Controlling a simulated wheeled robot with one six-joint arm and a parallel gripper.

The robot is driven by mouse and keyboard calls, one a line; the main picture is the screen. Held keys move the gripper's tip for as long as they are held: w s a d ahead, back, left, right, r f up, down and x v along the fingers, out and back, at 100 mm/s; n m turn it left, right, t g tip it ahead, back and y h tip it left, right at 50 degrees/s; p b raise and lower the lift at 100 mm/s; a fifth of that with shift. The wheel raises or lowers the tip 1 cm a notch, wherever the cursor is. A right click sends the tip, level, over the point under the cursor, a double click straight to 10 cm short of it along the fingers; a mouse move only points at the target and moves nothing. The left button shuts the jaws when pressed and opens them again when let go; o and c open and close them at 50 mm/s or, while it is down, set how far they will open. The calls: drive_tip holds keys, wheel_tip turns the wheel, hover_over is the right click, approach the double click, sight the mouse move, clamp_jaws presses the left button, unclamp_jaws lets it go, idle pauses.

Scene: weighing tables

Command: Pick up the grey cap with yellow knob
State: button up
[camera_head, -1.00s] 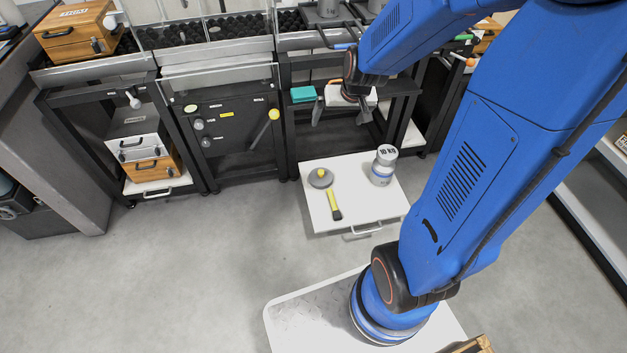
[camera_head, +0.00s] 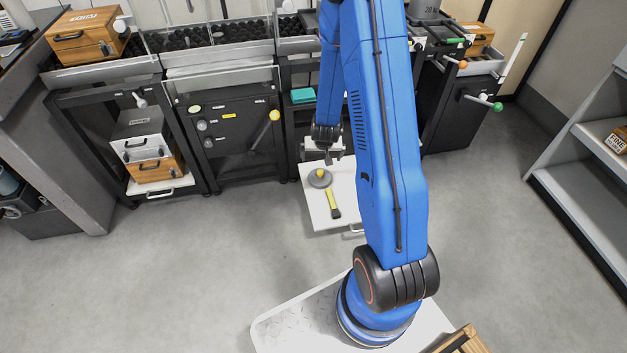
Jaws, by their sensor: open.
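The grey cap with yellow knob (camera_head: 319,179) lies on the white pulled-out drawer top (camera_head: 315,211), near its left edge. It is a flat grey disc with a yellow knob in the middle. My gripper (camera_head: 321,161) is just behind and above the cap, pointing down, with its fingers apart and nothing seen between them. I cannot tell the exact height of the fingertips above the knob. My blue arm hides the right part of the drawer top.
A yellow-handled tool with a black end (camera_head: 333,205) lies on the drawer top just in front of the cap. A teal box (camera_head: 303,96) sits on the shelf behind. Dark cabinets (camera_head: 230,130) stand to the left. The floor in front is clear.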

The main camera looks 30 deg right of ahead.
wheel_tip(320, 180, down, 2)
hover_over(320, 172)
drive_tip(key=s+a, duration=0.1)
drive_tip(key=s, duration=0.2)
drive_tip(key=f, duration=1)
drive_tip(key=shift+w+a+f, duration=0.1)
drive_tip(key=shift+w, duration=0.15)
drive_tip(key=shift+x, duration=3.45)
drive_tip(key=shift+w, duration=0.1)
drive_tip(key=c, duration=1)
